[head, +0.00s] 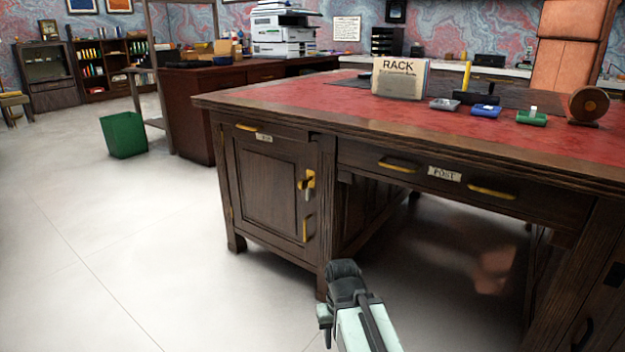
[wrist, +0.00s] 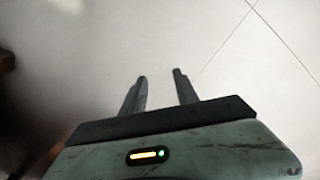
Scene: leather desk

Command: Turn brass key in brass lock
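The brass lock (head: 310,180) is on the right edge of the dark wooden cabinet door under the desk, in the head view. The key (head: 307,189) appears as a small piece sticking out at the lock; its exact angle is too small to tell. In the wrist view my gripper (wrist: 161,74) points at bare floor, its two fingers apart with nothing between them. In the head view my arm is low in front of the desk, below and nearer than the lock and apart from it. The wrist view shows neither lock nor key.
The cabinet door (head: 269,190) has a brass handle (head: 306,228) below the lock. The desk top (head: 300,88) overhangs it. The pale floor (head: 130,240) left of the desk is clear up to a green bin (head: 123,135).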

